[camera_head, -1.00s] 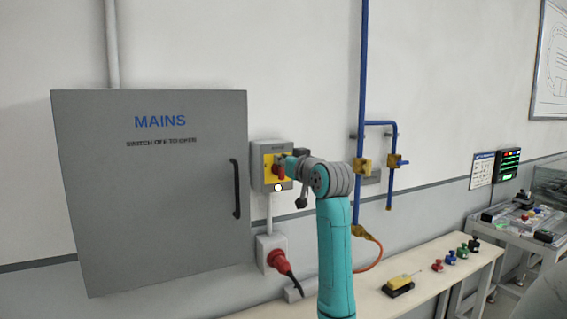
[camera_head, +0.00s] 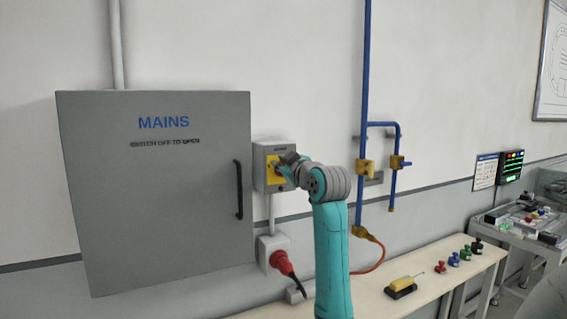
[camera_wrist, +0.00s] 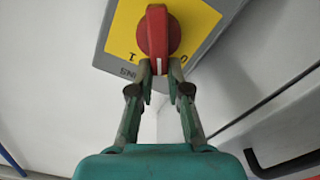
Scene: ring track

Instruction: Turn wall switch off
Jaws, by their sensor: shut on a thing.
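The wall switch is a grey box (camera_head: 260,168) with a yellow plate (camera_head: 271,178), to the right of the grey MAINS cabinet. In the wrist view its red rotary knob (camera_wrist: 158,32) is at the top centre on the yellow plate (camera_wrist: 192,22). A mark like "1" is to the lower left of the knob and a "0" to its lower right. The knob's raised grip runs up and down in that view. My gripper (camera_wrist: 158,66) is shut on the knob's near end, a finger on each side. In the head view my gripper (camera_head: 284,168) covers the knob.
The MAINS cabinet (camera_head: 150,220) with a black handle (camera_head: 238,190) is close on the left. A red plug (camera_head: 281,264) is below the switch. Blue pipes (camera_head: 365,80) with yellow valves are to the right. A bench (camera_head: 425,290) with small items runs below.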

